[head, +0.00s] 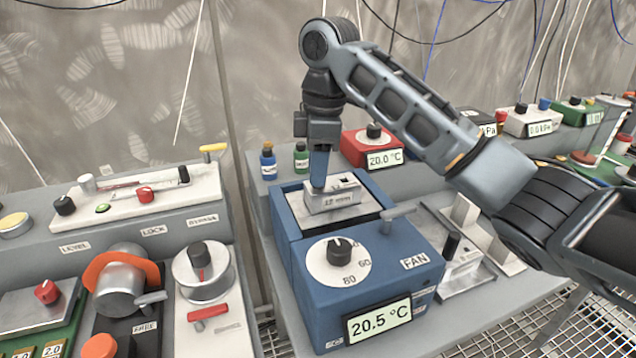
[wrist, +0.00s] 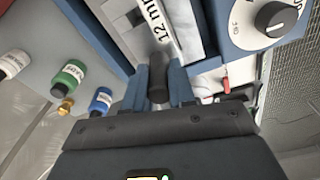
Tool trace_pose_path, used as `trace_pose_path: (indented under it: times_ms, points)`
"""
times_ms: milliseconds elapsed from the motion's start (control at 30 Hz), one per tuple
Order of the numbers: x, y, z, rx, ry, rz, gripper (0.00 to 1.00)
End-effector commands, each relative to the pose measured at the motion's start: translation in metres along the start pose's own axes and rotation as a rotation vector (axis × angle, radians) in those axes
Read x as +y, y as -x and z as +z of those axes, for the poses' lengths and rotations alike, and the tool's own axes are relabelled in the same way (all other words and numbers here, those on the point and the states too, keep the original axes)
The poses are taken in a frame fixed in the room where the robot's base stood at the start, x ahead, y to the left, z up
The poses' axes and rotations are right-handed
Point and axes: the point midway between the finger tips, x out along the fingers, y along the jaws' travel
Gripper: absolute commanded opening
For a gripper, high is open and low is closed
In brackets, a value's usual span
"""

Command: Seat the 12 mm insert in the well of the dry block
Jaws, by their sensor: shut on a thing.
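The dry block (head: 362,285) is a blue box with a FAN label, a white dial and a display reading 20.5 °C. Its open well is at the back of its top. The 12 mm insert (head: 346,199) is a pale metal block at the well's opening; its labelled face also shows in the wrist view (wrist: 163,22). My gripper (head: 319,184) points down over it. In the wrist view my gripper (wrist: 158,88) is shut on the insert's dark post (wrist: 157,72). I cannot tell how deep the insert sits, as its underside is hidden.
A blue bottle (head: 268,161) and a green bottle (head: 301,157) stand behind the block, left of a red box (head: 371,147) reading 20.0 °C. A rack with pale blocks (head: 465,212) stands at right. A panel with knobs (head: 135,195) is at left.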

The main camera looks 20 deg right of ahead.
Motion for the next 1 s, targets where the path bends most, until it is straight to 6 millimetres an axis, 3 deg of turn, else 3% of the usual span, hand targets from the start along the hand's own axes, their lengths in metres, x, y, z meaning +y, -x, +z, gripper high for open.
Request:
trace_pose_path:
  times_ms: [233,600,633,900,1000]
  points:
    - [0.0,-0.031,0.003,-0.001,0.0,0.0,0.0]
    - [0.0,-0.035,0.004,0.0,0.0,0.0,0.0]
    - [0.0,-0.036,0.004,0.0,0.0,0.0,0.25]
    - [0.0,-0.036,0.004,-0.001,0.0,0.0,0.5]
    - [0.0,-0.036,0.004,-0.001,0.0,0.0,0.5]
